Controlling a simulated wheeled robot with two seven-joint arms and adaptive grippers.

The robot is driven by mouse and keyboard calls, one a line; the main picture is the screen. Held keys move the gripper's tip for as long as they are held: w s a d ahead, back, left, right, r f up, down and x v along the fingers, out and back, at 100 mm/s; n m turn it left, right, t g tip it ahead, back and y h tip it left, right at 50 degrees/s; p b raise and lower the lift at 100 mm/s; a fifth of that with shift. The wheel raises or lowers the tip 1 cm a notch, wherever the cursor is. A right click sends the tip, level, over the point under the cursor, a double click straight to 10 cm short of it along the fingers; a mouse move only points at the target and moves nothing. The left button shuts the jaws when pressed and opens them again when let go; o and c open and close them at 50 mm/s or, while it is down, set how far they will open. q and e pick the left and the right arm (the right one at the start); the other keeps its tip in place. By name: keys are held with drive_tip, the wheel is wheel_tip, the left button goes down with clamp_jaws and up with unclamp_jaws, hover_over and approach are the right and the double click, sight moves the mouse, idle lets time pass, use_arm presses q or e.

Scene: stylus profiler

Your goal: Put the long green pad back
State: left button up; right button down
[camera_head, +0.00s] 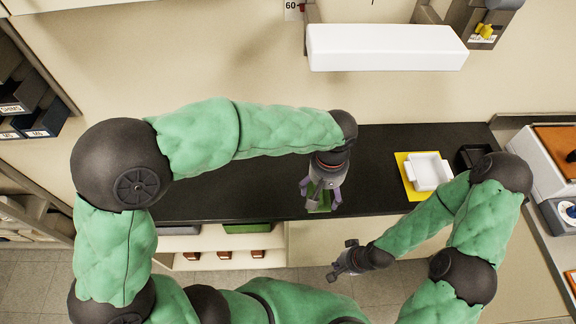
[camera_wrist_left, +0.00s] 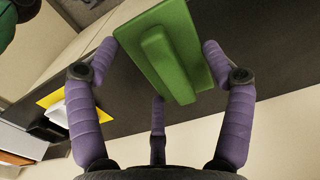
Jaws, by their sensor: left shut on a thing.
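A green pad (camera_wrist_left: 184,40) with a raised green bar along it shows between the purple fingers of my left gripper (camera_wrist_left: 160,62) in the left wrist view. In the head view my left gripper (camera_head: 321,188) points down over the front part of the black bench top and is shut on the pad. Only a small piece of the pad (camera_head: 318,205) shows there, below the fingers. My right gripper (camera_head: 337,261) is in front of the bench, apart from the pad; its small dark fingers look spread and empty.
The black bench top (camera_head: 240,187) is mostly clear. A white tray (camera_head: 430,172) on a yellow mat (camera_head: 406,181) and a black tray (camera_head: 468,156) stand at its right. Another green item (camera_head: 248,228) lies on a shelf below. A white box-shaped fixture (camera_head: 385,48) hangs above.

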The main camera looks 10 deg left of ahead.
use_arm(q)
drive_tip(key=shift+w+a+f, duration=0.1)
drive_tip(key=shift+w+a, duration=0.05)
drive_tip(key=shift+w, duration=0.1)
drive_tip(key=w+a+f+b, duration=0.2)
drive_tip(key=w+a+f, duration=0.25)
drive_tip(key=a, duration=0.25)
hover_over(287, 185)
drive_tip(key=f, duration=0.2)
drive_tip(key=f+b, duration=0.1)
drive_tip(key=f, duration=0.1)
drive_tip(key=shift+s+d, duration=0.3)
drive_tip(key=shift+d, duration=0.05)
drive_tip(key=shift+w+a+f, duration=0.15)
drive_tip(key=shift+a+f, duration=0.15)
drive_tip(key=shift+f, duration=0.2)
drive_tip(key=shift+f+b, duration=0.4)
drive_tip(key=shift+f, duration=1.15)
drive_tip(key=shift+f, duration=0.1)
drive_tip(key=o, duration=1)
